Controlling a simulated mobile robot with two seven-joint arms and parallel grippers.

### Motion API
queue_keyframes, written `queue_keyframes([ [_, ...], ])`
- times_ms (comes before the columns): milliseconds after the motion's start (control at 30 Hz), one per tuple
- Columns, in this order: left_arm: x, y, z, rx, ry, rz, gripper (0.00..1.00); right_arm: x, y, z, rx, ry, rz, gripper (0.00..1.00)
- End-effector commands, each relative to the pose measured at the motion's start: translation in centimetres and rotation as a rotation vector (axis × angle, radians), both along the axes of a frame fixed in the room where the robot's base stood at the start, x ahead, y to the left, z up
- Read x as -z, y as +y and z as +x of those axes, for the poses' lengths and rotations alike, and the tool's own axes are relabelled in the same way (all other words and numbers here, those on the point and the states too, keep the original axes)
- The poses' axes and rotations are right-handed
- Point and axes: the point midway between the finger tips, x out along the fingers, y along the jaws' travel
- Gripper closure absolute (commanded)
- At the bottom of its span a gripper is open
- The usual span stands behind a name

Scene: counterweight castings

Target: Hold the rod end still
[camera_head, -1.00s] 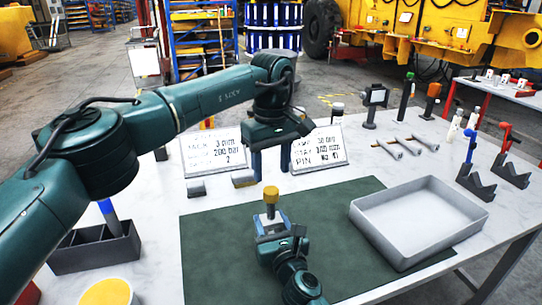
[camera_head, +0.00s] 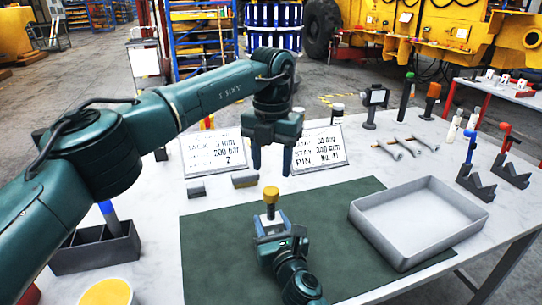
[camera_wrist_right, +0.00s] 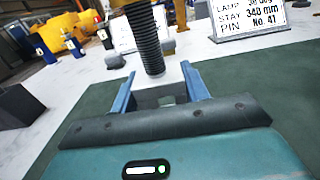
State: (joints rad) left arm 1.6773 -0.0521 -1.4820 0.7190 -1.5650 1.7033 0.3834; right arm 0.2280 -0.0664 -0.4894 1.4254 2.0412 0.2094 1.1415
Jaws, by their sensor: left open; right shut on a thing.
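The rod's foot is partly hidden there. My left gripper (camera_head: 272,159) is open and empty, fingers down, higher in the picture than the yellow cap and apart from it.
The green mat (camera_head: 220,250) is mostly bare. An empty grey tray (camera_head: 420,240) lies at the right. Two printed signs (camera_head: 212,153) (camera_head: 318,150) and small grey blocks (camera_head: 196,190) (camera_head: 244,181) are behind. A dark divided bin (camera_head: 95,252) is at the left.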

Motion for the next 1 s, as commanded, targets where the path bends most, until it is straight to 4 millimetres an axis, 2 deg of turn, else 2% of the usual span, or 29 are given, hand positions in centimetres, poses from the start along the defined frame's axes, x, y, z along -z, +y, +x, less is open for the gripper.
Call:
queue_keyframes([
  [700, -0.70, 0.05, -0.04, -1.595, 0.003, -0.003, 0.51, 0.13, -0.01, -0.04, 0.000, 0.002, -0.001, 1.00],
  [900, -0.87, 0.09, -0.03, -1.987, 0.002, -0.003, 0.51, 0.13, -0.01, -0.04, 0.000, 0.002, -0.001, 1.00],
  [1000, -0.92, 0.10, -0.03, -2.124, 0.001, -0.003, 0.51, 0.13, 0.00, -0.03, 0.000, 0.002, -0.001, 1.00],
])
